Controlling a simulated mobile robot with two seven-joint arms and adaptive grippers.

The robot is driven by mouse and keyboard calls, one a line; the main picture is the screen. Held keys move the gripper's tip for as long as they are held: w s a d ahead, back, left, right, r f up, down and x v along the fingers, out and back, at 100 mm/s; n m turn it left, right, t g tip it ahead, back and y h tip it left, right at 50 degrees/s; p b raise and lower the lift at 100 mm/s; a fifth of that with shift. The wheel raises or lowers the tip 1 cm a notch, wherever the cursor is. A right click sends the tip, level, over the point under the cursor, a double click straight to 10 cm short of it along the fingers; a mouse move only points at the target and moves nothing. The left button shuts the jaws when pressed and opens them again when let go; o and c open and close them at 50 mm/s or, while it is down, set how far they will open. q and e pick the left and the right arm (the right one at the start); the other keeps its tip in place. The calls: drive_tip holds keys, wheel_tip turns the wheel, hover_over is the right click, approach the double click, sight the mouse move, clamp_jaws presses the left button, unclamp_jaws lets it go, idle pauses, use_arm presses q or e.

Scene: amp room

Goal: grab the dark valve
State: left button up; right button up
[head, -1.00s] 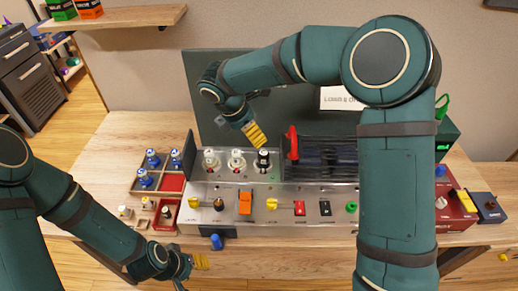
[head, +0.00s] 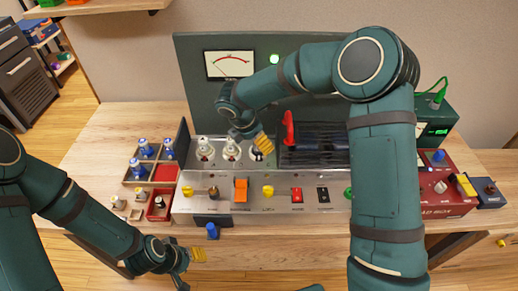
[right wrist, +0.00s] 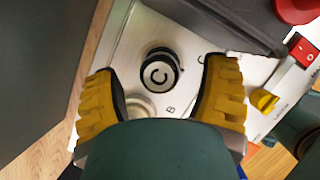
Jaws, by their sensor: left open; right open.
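The dark valve (head: 257,154), a black-sided tube with a light top, stands in the panel's back row to the right of two clear valves (head: 231,149). My right gripper (head: 264,142) is just above it and partly hides it in the head view. In the right wrist view the dark valve (right wrist: 158,73) shows a "C" on its top. It lies between and ahead of the open, empty yellow fingers of my right gripper (right wrist: 165,100). My left gripper (head: 197,255) is open and empty, low in front of the table's front edge.
A red lever (head: 289,130) and dark grille stand just right of the dark valve. A tray with blue-topped valves (head: 137,170) lies left of the panel. Knobs and switches line the panel front (head: 285,205). A red box (head: 440,190) stands at right.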

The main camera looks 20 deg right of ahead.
drive_tip(key=shift+x, duration=1)
clamp_jaws()
